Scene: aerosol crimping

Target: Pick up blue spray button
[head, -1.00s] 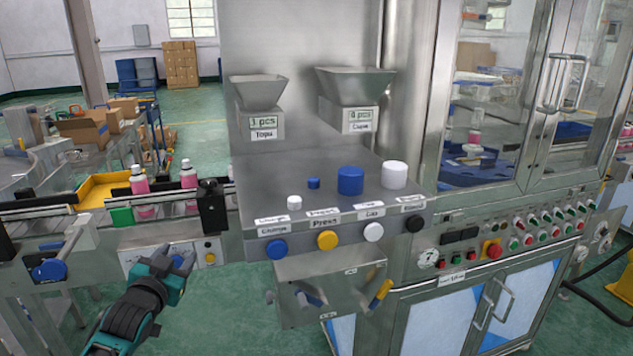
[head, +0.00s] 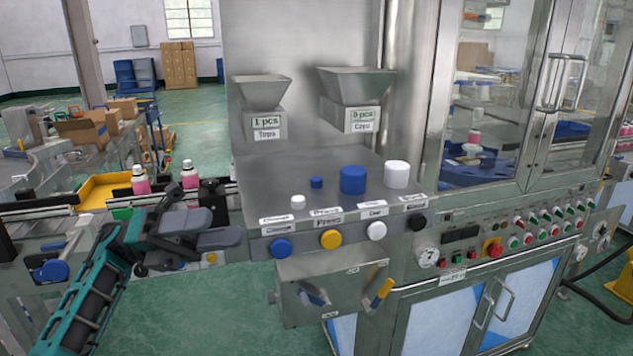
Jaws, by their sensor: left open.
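The small blue spray button (head: 317,182) stands upright on the sloping steel panel (head: 265,185), in plain view. A larger blue cap (head: 352,180) stands just right of it, and a small white button (head: 297,202) is nearer and to its left. My left gripper (head: 222,228) is open and empty. Its fingers point right, to the left of the panel and in front of the conveyor, clear of the blue button. My right gripper is not in view.
A white cap (head: 396,174) stands on the panel's right. Two hoppers (head: 262,92) (head: 355,86) hang above the panel. Several coloured knobs line its front edge. Pink bottles (head: 141,181) stand on the conveyor at left, behind my arm.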

